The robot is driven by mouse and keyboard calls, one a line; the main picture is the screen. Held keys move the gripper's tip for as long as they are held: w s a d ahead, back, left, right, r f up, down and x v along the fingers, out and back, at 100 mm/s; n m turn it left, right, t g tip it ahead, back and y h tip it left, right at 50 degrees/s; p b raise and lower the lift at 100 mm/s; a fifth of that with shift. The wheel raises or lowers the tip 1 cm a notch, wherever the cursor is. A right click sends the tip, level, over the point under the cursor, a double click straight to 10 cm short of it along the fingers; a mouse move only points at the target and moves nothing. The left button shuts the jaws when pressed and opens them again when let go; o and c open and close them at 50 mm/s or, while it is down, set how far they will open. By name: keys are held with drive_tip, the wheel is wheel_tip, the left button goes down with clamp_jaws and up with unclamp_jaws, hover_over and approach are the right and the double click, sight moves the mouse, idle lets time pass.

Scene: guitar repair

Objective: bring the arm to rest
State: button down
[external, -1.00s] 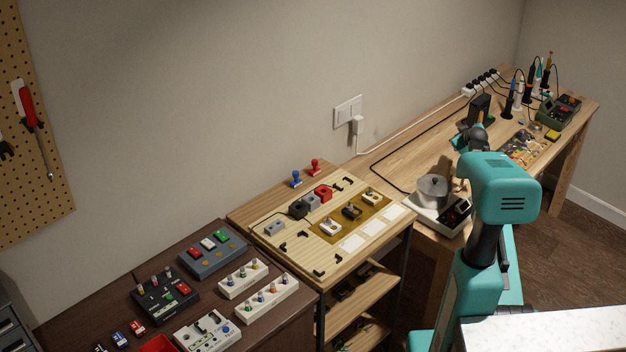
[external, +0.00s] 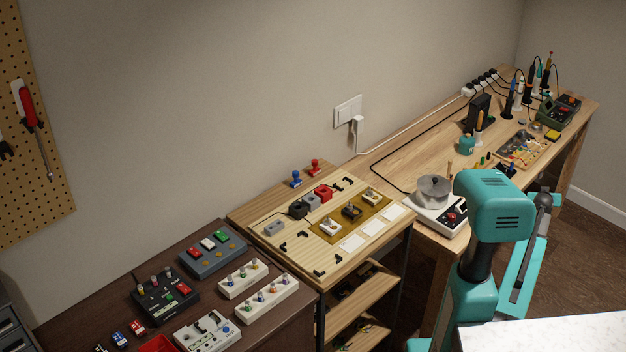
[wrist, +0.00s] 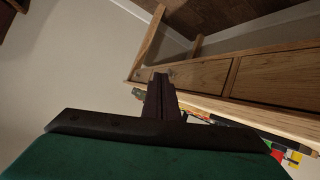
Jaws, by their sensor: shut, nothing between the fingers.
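My gripper (wrist: 160,92) shows in the wrist view as two dark fingers pressed together, with nothing between them. It is apart from the wooden workbench, whose drawer fronts (wrist: 275,80) appear beyond it in a tilted view. In the external view my teal and grey arm is folded down at the right, beside the workbench (external: 418,158) and over the floor (external: 575,240). My gripper cannot be made out there.
A white device with a round grey pot (external: 433,188) stands on the bench edge close to my arm. A wooden pedal board (external: 250,213) and a dark table with several pedals (external: 290,335) are to the left. A pale counter (external: 550,332) is at bottom right.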

drive_tip(key=s+a+f+m+g+y+p, duration=0.1)
drive_tip(key=s+a+f+g, duration=0.2)
drive_tip(key=f, duration=0.4)
drive_tip(key=s+a+f+y+p, duration=0.1)
drive_tip(key=s+a+f+p, duration=0.15)
drive_tip(key=s+f, duration=0.3)
drive_tip(key=s+a+f+m+g, duration=0.1)
drive_tip(key=s+a+f+g, duration=0.2)
drive_tip(key=f, duration=0.4)
drive_tip(key=s+a+f+m+g+y+p, duration=0.1)
drive_tip(key=s+a+f+g+p, duration=0.1)
drive_tip(key=s+a+f, duration=0.45)
drive_tip(key=s+a+f+g+y+p, duration=0.1)
drive_tip(key=s+a+f+g+p, duration=0.15)
drive_tip(key=s, duration=0.65)
drive_tip(key=s+a+r+n+g+p, duration=0.1)
drive_tip(key=s+a+n+g+p, duration=0.1)
drive_tip(key=s+a, duration=0.5)
drive_tip(key=s+a+r+n+g+y+p, duration=0.1)
drive_tip(key=s+a+n+g+p, duration=0.1)
drive_tip(key=s+a+p, duration=0.3)
drive_tip(key=s+a+r+n+g+y+p, duration=0.1)
drive_tip(key=s+a+r+n+g+p, duration=0.1)
drive_tip(key=s+a, duration=0.8)
drive_tip(key=a+p, duration=0.1)
drive_tip(key=a, duration=0.1)
drive_tip(key=shift+a, duration=0.3)
